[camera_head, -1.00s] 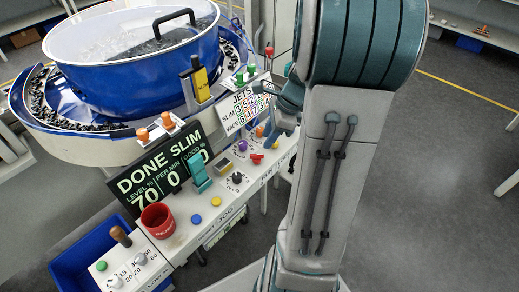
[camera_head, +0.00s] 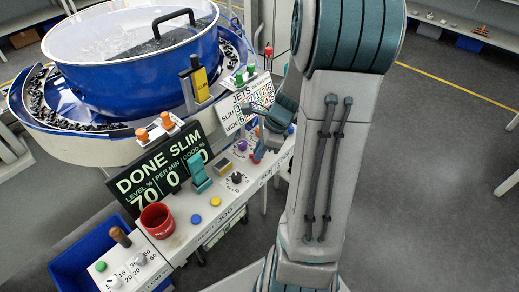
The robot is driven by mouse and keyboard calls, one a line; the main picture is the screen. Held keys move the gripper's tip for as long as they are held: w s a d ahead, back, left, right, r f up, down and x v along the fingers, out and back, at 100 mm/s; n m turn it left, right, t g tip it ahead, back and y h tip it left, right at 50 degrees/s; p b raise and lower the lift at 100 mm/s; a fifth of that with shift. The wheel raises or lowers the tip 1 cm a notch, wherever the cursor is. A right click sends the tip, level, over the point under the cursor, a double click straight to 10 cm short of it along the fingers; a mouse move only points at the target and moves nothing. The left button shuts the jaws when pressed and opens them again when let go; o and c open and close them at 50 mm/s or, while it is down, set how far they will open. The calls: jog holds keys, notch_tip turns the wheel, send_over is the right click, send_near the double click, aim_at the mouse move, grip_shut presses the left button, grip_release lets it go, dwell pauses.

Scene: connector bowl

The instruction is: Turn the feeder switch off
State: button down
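The control panel (camera_head: 185,225) runs along the front of the blue bowl feeder (camera_head: 135,62). It carries a teal lever (camera_head: 200,176), a black rotary knob (camera_head: 237,178), blue and yellow buttons, and a purple knob (camera_head: 242,145). I cannot read which control is labelled as the feeder switch. The sign (camera_head: 160,172) above reads DONE SLIM, with level 70, per min 0 and good 0. My gripper (camera_head: 265,143) is small and partly hidden by my own arm. It is over the panel's right part, near a red control (camera_head: 257,156). Its fingers are too small to judge.
A red cup (camera_head: 157,220) stands on the panel's left part, near a brown-handled lever (camera_head: 121,237). The JETS board (camera_head: 240,108) stands just behind my gripper. A blue bin (camera_head: 85,258) sits at lower left. The floor at right is clear.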

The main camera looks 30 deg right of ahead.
jog(key=shift+n, duration=0.3)
jog(key=n, duration=0.1)
jog(key=n+g+p, duration=0.1)
jog(key=n, duration=0.1)
jog(key=n+g, duration=0.1)
jog(key=n, duration=0.1)
jog(key=shift+w, duration=0.3)
jog(key=n+g, duration=0.1)
jog(key=n, duration=0.2)
jog(key=n+g+p, duration=0.1)
jog(key=n, duration=0.2)
jog(key=shift+w, duration=0.2)
jog(key=n+g+h, duration=0.1)
jog(key=n, duration=0.2)
jog(key=n+h, duration=0.1)
jog(key=n, duration=0.2)
jog(key=shift+w+a+g, duration=0.15)
jog(key=shift+a+g, duration=0.05)
jog(key=shift+g, duration=0.2)
jog(key=shift+n, duration=0.3)
jog(key=c, duration=1.5)
grip_release()
jog(key=v, duration=1.4)
jog(key=shift+a+b, duration=0.1)
jog(key=shift+b, duration=0.2)
